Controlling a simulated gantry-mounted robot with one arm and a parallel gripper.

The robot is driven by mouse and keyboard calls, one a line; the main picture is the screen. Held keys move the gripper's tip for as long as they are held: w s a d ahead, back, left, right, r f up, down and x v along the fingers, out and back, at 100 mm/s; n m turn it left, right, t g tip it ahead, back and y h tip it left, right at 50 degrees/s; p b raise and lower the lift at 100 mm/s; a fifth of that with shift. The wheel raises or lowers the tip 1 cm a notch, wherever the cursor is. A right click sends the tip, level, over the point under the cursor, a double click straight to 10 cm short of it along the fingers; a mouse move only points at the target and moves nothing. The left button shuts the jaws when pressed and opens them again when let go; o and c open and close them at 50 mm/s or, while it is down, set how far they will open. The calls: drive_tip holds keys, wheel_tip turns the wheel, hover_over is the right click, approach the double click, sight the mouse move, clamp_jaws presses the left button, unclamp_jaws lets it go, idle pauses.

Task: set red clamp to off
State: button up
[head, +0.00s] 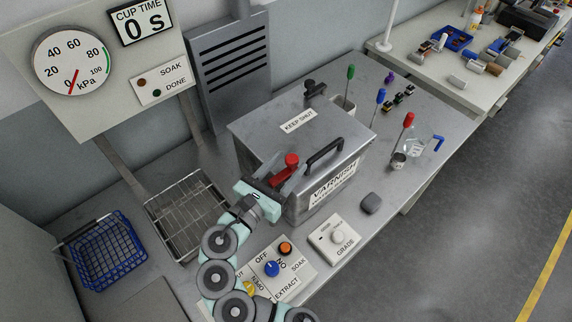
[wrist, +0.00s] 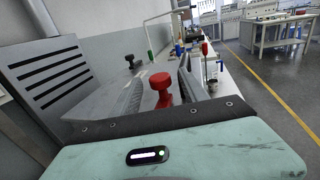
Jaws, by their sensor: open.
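The red clamp (head: 291,160) is a red knob on a red lever at the near left edge of the grey varnish box (head: 300,205). It also shows in the wrist view (wrist: 161,88), where its round top stands up between my fingers. My gripper (head: 283,180) is open around the clamp, with one finger on each side. In the wrist view the fingers (wrist: 163,72) reach past the knob; I cannot tell whether either touches it. The clamp's lower part is partly hidden by my gripper.
The box lid (head: 275,110) reads "KEEP SHUT" and has a black handle (head: 325,153). A black clamp (head: 314,89) is at its far side. A control panel (head: 290,270) and grade dial (head: 336,238) sit in front. A wire tray (head: 190,220) is left. Screwdrivers (head: 407,125) stand right.

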drive_tip(key=shift+c, duration=0.3)
clamp_jaws()
idle(1.0)
